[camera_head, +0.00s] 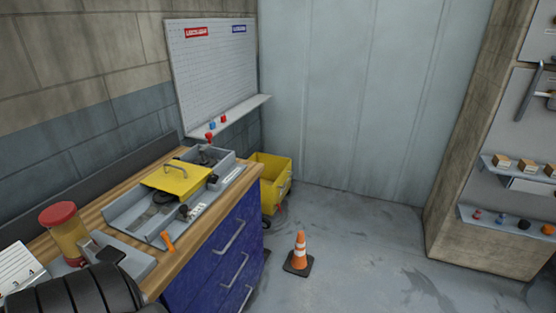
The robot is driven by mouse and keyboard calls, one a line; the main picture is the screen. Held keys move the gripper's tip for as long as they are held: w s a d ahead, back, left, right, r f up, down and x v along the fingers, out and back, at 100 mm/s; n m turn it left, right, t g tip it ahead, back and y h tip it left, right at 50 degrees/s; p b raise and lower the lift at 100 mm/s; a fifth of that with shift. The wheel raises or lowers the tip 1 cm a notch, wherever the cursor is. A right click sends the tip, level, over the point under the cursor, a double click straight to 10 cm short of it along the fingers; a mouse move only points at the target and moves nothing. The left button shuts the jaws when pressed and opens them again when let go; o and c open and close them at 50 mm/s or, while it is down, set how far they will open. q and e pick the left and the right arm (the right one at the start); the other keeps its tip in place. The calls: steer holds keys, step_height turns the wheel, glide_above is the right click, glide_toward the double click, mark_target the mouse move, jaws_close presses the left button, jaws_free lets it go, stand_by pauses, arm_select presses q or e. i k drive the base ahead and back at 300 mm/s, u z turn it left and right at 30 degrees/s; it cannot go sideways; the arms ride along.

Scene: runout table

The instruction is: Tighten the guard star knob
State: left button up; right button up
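The yellow guard (178,179), with a grey handle on top, sits over a long grey runout tray (124,222) on the wooden bench top. A dark knob (212,178) shows at the guard's right edge. Another dark knob-like part (184,211) is at the tray's near side, in front of the guard. Both are too small to tell which is the star knob, or whether it is tight. Neither of my grippers can be made out in the head view. A black ribbed form covers the bottom left corner.
The wooden bench (196,248) has blue drawers. A red-lidded jar (62,230), a grey tray (136,262) and an orange item (168,241) are on it. A yellow bin (272,173) and traffic cone (299,249) stand on the floor. The floor right of the cone is clear.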

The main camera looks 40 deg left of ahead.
mark_target(213, 178)
steer(key=z, duration=0.1)
steer(key=i, duration=1)
steer(key=u, duration=0.2)
